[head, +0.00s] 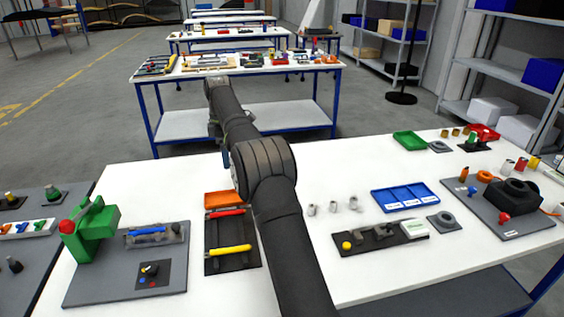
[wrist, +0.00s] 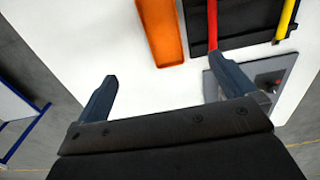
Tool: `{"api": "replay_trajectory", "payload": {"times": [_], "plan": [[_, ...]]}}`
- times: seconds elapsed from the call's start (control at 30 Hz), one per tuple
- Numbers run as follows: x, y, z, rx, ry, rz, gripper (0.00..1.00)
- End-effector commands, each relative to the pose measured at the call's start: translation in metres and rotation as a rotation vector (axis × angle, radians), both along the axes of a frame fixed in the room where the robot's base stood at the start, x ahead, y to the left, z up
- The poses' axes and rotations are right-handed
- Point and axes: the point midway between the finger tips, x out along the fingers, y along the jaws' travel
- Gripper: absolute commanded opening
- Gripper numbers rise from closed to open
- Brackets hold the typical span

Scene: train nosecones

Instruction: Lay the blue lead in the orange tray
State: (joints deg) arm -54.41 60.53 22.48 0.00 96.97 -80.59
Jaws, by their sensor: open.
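The orange tray (head: 223,198) lies on the white table beside the far end of a black board. In the wrist view the orange tray (wrist: 162,30) is at the top centre, beyond my fingertips and apart from them. My gripper (wrist: 161,72) is open, with nothing between its fingers, above the bare white tabletop. In the head view my arm hides most of the gripper. I cannot pick out a blue lead in either view; it may be hidden behind my arm or out of frame.
The black board (head: 222,263) holds a red-handled item (head: 226,212) and a yellow-handled item (head: 232,249). A grey board with a green fixture (head: 97,222) is to the left. A blue compartment tray (head: 405,198) is to the right.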

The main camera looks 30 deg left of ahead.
Motion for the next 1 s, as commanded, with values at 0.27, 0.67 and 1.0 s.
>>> {"api": "replay_trajectory", "payload": {"times": [0.27,0.67,1.0], "plan": [[0.0,0.0,0.0,0.0,0.0,0.0,0.84],[0.0,0.0,0.0,0.0,0.0,0.0,0.41],[-0.096,0.041,0.017,0.0,0.0,0.013,0.41]]}}
